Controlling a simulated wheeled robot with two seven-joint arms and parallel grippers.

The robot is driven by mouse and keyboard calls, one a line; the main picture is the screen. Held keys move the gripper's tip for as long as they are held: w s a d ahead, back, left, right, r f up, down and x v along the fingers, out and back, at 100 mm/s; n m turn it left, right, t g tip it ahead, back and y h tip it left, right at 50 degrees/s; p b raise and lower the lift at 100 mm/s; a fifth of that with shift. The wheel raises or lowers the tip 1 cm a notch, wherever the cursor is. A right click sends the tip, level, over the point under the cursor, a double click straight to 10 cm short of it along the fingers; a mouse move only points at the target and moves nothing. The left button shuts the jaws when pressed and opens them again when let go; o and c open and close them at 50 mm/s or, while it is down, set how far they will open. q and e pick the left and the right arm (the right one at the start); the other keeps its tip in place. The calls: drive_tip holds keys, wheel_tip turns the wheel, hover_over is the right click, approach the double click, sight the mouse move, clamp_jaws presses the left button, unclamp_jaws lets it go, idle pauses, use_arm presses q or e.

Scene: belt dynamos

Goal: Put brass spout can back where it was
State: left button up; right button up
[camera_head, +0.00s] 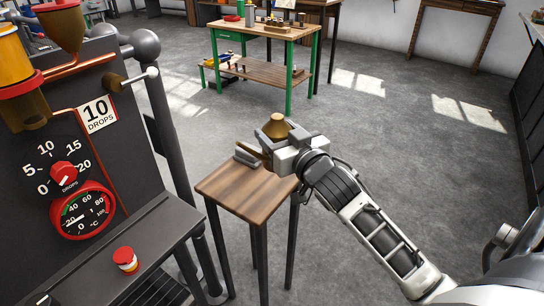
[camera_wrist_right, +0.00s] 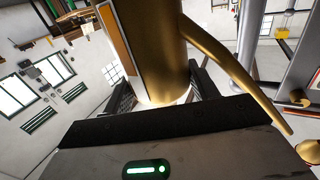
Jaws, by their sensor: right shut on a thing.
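The brass spout can (camera_head: 276,127) is held by my right gripper (camera_head: 284,148), above or at the back right of a small wooden-topped table (camera_head: 243,196). I cannot tell whether its base touches the tabletop. Its thin spout points left in the head view. In the right wrist view the can's body (camera_wrist_right: 150,45) fills the upper middle, with the long spout (camera_wrist_right: 232,72) reaching down to the right. My right gripper is shut on the can and hides its lower part in the head view. My left gripper is not in view.
A dark machine with a dial gauge (camera_head: 83,211), a "10 DROPS" card (camera_head: 97,114) and a red button (camera_head: 125,257) stands at the left, close to the table. A green-legged workbench (camera_head: 265,31) stands at the back. The grey floor to the right is open.

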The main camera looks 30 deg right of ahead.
drive_tip(key=w+f, duration=0.2)
drive_tip(key=f, duration=0.1)
drive_tip(key=w+d+f+b, duration=0.1)
drive_tip(key=w+f, duration=0.1)
drive_tip(key=f, duration=0.1)
drive_tip(key=w+d+f+b, duration=0.1)
drive_tip(key=w+f, duration=0.1)
drive_tip(key=f, duration=0.1)
drive_tip(key=shift+d+f, duration=0.15)
drive_tip(key=shift+f, duration=0.2)
drive_tip(key=o, duration=0.8)
drive_tip(key=shift+f+b, duration=0.15)
drive_tip(key=shift+b, duration=0.15)
drive_tip(key=o, duration=0.4)
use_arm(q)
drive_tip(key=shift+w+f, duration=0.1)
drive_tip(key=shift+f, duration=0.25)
